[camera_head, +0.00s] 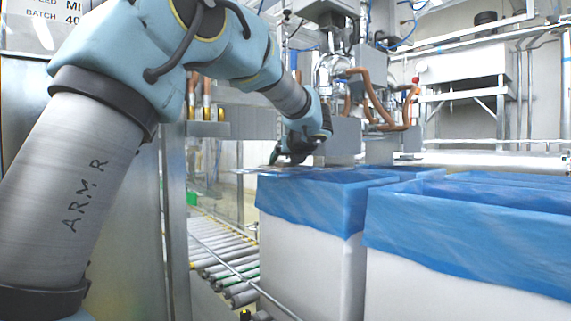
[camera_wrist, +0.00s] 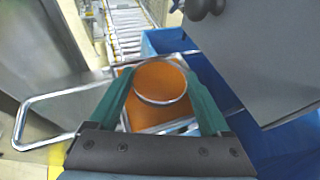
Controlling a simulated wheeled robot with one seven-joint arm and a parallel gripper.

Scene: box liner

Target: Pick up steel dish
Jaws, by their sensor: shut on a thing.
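The steel dish (camera_wrist: 160,101) is round with a shiny metal rim, and its inside looks orange. In the wrist view it is between the two green fingers of my gripper (camera_wrist: 158,76), which is shut on it. In the head view my gripper (camera_head: 292,158) is low over the near corner of a blue-lined box, and the dish cannot be made out clearly there. Behind the dish is a square metal-edged surface with an orange face (camera_wrist: 128,72). I cannot tell whether the dish still touches it.
A bent metal rod loop (camera_wrist: 45,98) sticks out left of the dish. White boxes with blue liners (camera_head: 315,195) (camera_head: 470,235) stand at right. A roller conveyor (camera_head: 225,260) runs on the left. Grey machinery (camera_head: 342,137) is close beside my gripper.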

